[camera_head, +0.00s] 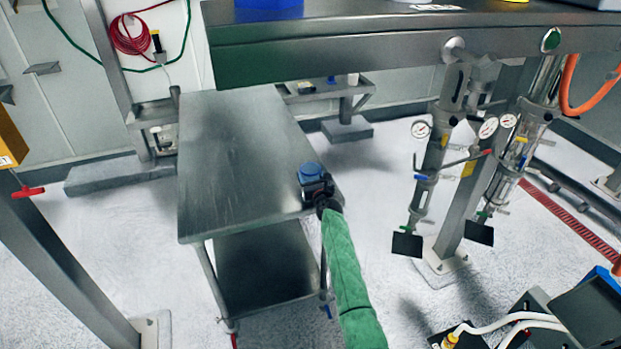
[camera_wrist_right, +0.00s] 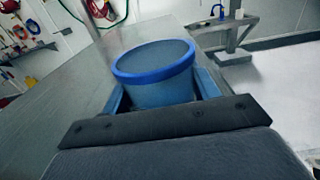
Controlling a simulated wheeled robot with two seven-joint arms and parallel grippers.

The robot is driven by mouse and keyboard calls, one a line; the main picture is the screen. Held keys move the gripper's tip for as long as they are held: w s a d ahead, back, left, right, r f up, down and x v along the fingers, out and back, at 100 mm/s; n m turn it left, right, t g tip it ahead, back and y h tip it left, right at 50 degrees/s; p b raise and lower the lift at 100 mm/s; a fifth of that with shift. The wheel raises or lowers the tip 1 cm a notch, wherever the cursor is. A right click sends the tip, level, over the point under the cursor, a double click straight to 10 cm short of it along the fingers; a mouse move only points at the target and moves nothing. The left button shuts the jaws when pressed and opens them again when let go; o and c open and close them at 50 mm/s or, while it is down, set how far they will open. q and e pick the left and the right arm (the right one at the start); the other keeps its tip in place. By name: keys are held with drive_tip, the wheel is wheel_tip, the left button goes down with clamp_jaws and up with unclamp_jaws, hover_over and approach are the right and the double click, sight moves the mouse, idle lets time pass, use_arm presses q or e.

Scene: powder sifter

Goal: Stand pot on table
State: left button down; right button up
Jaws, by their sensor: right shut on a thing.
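The pot (camera_head: 311,171) is a small blue tub with a darker blue rim. It is at the right edge of the steel table (camera_head: 225,150) in the head view. My right gripper (camera_head: 318,187) is shut on the pot, with its arm in a green sleeve coming from below. In the right wrist view the pot (camera_wrist_right: 155,75) is upright between the two blue fingers. The table top (camera_wrist_right: 60,110) shows behind and left of it. I cannot tell whether the pot's base touches the table. My left gripper is not in view.
The table top is otherwise bare. A raised steel platform (camera_head: 400,30) runs across the top of the head view, with a blue container (camera_head: 268,10) on it. Gauged pipework (camera_head: 430,165) stands to the right of the table. A lower shelf (camera_head: 265,262) is under the table.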

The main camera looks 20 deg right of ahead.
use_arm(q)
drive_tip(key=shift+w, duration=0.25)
use_arm(e)
drive_tip(key=shift+f, duration=0.15)
drive_tip(key=o, duration=1.1)
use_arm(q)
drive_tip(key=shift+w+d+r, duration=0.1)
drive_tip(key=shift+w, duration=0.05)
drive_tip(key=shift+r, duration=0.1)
use_arm(e)
drive_tip(key=shift+s, duration=0.15)
drive_tip(key=s+p, duration=0.1)
drive_tip(key=s, duration=0.4)
drive_tip(key=s+p, duration=0.2)
drive_tip(key=s, duration=0.3)
drive_tip(key=shift+d+r, duration=0.2)
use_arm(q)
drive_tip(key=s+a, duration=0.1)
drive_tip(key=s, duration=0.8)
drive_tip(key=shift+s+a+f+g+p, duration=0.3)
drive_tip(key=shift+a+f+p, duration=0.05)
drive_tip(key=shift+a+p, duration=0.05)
use_arm(e)
drive_tip(key=shift+s, duration=0.85)
